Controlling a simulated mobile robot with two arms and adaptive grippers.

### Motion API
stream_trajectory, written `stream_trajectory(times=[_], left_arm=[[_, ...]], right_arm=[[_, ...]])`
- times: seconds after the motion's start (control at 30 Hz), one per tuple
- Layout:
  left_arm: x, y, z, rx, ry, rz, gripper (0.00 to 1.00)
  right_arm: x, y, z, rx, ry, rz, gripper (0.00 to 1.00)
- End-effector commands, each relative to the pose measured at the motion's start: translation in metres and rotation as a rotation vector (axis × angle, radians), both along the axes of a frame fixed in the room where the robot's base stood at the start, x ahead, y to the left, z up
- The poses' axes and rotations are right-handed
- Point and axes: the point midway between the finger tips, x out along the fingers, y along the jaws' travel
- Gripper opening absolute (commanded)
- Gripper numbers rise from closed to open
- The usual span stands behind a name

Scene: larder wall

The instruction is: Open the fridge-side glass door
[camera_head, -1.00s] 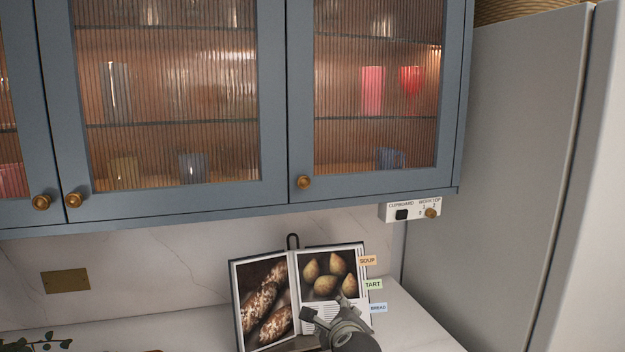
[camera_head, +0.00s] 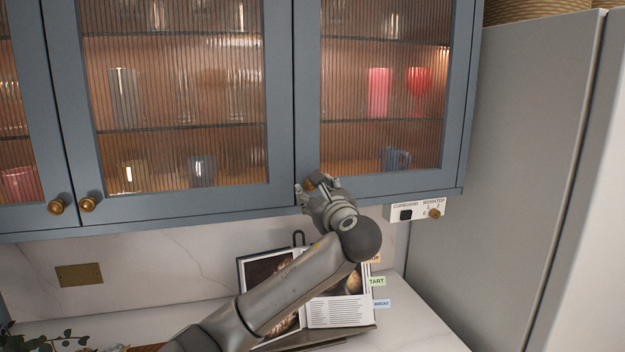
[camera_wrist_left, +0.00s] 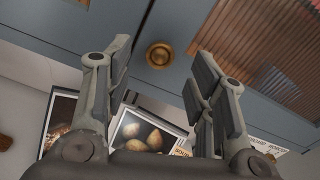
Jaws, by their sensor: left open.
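The fridge-side glass door (camera_head: 308,100) is the rightmost blue-framed door with ribbed glass, next to the fridge, and it is closed. Its round brass knob (camera_head: 310,184) is at its lower left corner, partly hidden by my left gripper (camera_head: 318,187). In the left wrist view the knob (camera_wrist_left: 159,55) lies between and just beyond the open fingers of my left gripper (camera_wrist_left: 160,72). Neither finger appears to touch it. My right gripper is in neither view.
The neighbouring glass door (camera_head: 282,100) is closed, with a knob (camera_head: 88,205) at its lower left. A switch panel (camera_head: 418,211) hangs under the cabinet. The grey fridge (camera_head: 500,150) stands at the right. An open cookbook (camera_head: 340,312) stands on the counter below my arm.

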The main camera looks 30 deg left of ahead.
Motion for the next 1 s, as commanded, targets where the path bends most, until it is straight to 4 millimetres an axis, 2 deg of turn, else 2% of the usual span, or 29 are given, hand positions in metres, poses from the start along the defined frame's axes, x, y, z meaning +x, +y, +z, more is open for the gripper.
stream_trajectory(times=[0.03, 0.23, 0.6, 1.0], left_arm=[[0.005, 0.008, 0.004, 0.001, 0.003, 0.003, 0.51], [0.021, 0.025, 0.001, -0.002, 0.001, 0.0, 0.51], [0.025, 0.029, -0.001, -0.003, 0.0, -0.001, 0.51], [0.025, 0.029, -0.001, -0.003, 0.0, -0.001, 0.01]], right_arm=[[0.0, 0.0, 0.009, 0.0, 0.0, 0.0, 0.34], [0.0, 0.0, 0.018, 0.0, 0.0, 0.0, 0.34], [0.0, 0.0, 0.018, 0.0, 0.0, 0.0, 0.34], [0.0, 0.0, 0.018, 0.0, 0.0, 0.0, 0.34]])
